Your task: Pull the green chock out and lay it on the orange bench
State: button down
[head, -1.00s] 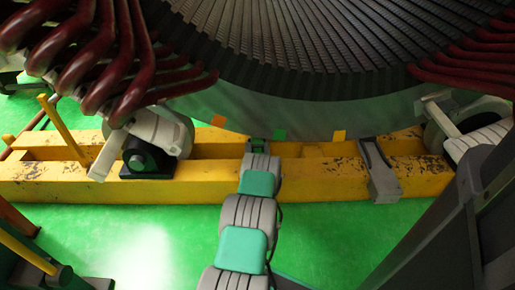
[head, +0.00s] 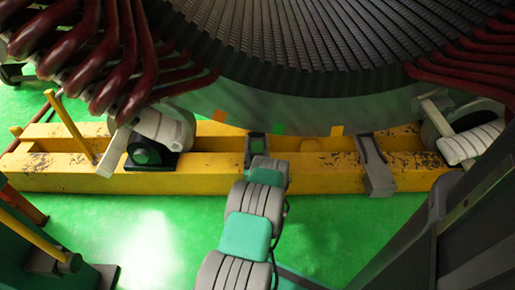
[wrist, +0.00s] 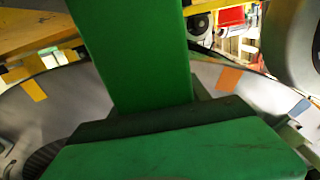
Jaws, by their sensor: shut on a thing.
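The green chock (wrist: 180,152) fills the bottom of the wrist view, very close to the camera, with a dark edge along its top. A broad green upright piece (wrist: 135,50) rises behind it; I cannot tell whether it is part of the chock. My gripper (head: 259,152) is shut on the chock, low in front of the big stator (head: 310,105), at the yellow beam (head: 320,172). My own wrist hides most of the jaws in the head view; only a little green shows there. I cannot clearly make out the orange bench in either view.
A grey bracket (head: 376,165) hangs over the beam to the right. A roller support (head: 155,140) stands on its left part and another roller (head: 468,135) at the right. Dark red coil ends (head: 110,60) overhang the upper left. Green floor (head: 130,225) is open in front.

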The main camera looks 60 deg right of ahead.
jog(key=shift+p+v, duration=0.45)
jog(key=shift+v, duration=0.7)
jog(key=shift+c, duration=2.2)
grip_release()
jog(key=shift+a, duration=0.1)
jog(key=shift+p+v, duration=1.65)
jog(key=shift+v, duration=2.15)
jog(key=shift+c, duration=0.4)
